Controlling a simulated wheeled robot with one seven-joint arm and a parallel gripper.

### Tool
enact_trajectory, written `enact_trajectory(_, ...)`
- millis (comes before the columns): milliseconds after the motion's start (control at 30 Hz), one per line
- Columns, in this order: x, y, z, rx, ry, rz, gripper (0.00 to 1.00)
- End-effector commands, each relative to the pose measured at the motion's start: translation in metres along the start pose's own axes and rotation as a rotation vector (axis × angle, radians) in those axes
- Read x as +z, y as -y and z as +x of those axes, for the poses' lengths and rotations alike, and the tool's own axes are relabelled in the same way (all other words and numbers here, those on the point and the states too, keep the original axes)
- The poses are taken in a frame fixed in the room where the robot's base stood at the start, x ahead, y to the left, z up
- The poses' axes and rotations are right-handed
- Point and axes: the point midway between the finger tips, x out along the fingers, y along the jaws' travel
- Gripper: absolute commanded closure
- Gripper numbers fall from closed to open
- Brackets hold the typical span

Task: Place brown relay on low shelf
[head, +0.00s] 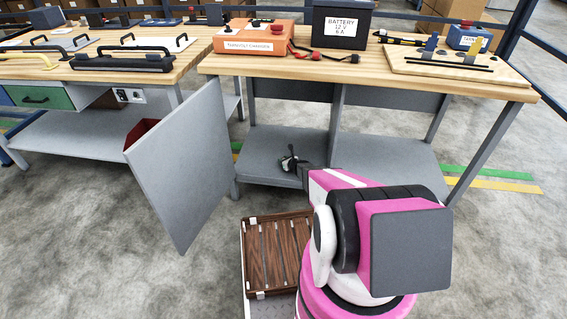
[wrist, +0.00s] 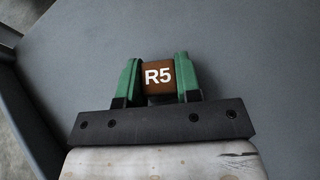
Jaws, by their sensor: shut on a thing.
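My gripper (wrist: 159,78) is shut on the brown relay (wrist: 158,75), a small brown block marked R5, held between two green fingers. The grey surface of the low shelf (wrist: 245,60) fills most of the wrist view behind it. I cannot tell whether the relay touches the shelf. In the head view the low shelf (head: 262,150) lies under the right-hand bench, and my arm reaches to its front edge. Part of my gripper seems to show there as a small dark shape; the relay cannot be made out in that view.
A grey panel (head: 180,165) stands out to the left of the shelf. An upright divider (head: 336,125) parts the space under the wooden bench top (head: 300,66). The bench top holds an orange charger (head: 255,37) and a battery (head: 341,24). The shelf looks otherwise bare.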

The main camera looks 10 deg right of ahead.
Motion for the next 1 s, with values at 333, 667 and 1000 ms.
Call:
enact_trajectory(333, -0.0076, -0.0001, 0.0035, 0.000, 0.001, 0.000, 0.92)
enact_trajectory(667, -0.0104, -0.0001, 0.0046, 0.000, 0.001, 0.000, 0.43)
enact_trajectory(1000, -0.0067, -0.0004, -0.0002, -0.001, 0.001, 0.000, 0.43)
